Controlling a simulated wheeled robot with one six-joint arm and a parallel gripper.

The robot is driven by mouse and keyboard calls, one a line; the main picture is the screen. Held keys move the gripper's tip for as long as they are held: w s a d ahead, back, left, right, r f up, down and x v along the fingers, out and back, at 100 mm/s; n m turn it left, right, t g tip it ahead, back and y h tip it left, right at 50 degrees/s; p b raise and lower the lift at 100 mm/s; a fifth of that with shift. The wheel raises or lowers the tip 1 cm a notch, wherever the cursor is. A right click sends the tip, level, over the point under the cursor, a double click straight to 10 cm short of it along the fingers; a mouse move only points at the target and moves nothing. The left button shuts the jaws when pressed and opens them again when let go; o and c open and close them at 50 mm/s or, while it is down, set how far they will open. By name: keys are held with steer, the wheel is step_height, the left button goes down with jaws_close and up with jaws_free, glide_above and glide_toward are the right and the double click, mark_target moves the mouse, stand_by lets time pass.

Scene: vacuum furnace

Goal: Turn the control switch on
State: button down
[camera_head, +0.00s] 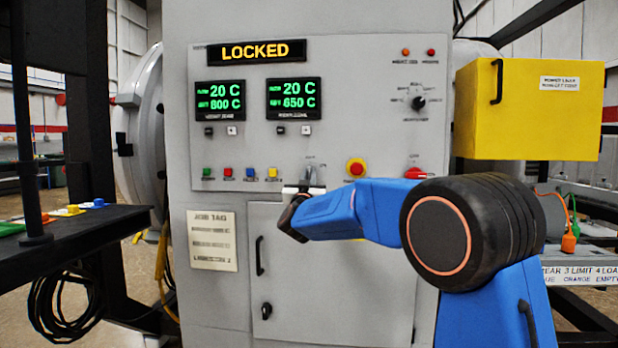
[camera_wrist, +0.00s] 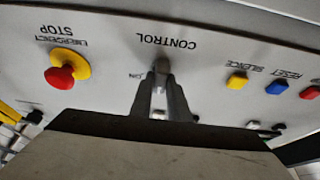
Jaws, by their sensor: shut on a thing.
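The control switch (camera_wrist: 162,66) is a small grey knob under the upside-down "CONTROL" label in the wrist view. It also shows on the grey furnace panel in the head view (camera_head: 310,174), just above my gripper (camera_head: 304,187). In the wrist view the two dark fingers of my gripper (camera_wrist: 161,88) are closed on the knob, one on each side. An "ON" mark shows beside the knob, on its left in the wrist view. The fingers partly hide the knob, so its exact angle is hard to tell.
A red emergency stop button (camera_wrist: 60,77) on a yellow base is close to the switch. Yellow (camera_wrist: 237,82), blue (camera_wrist: 277,88) and red buttons lie on the other side. The display (camera_head: 249,52) reads "LOCKED". A yellow box (camera_head: 528,115) projects at the right.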

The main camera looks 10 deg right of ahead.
steer(key=shift+m, duration=0.3)
steer(key=m+g+h, duration=0.1)
steer(key=m, duration=0.2)
steer(key=m+h, duration=0.2)
steer(key=m, duration=0.1)
steer(key=m+g+h, duration=0.1)
steer(key=m, duration=0.2)
steer(key=shift+a+g, duration=0.1)
steer(key=shift+g, duration=0.2)
steer(key=m+g, duration=0.1)
steer(key=m, duration=0.2)
steer(key=m+g+h, duration=0.1)
steer(key=m, duration=0.2)
steer(key=shift+h, duration=0.3)
steer(key=shift+m+g, duration=0.3)
steer(key=shift+m, duration=0.2)
steer(key=c, duration=1.7)
jaws_free()
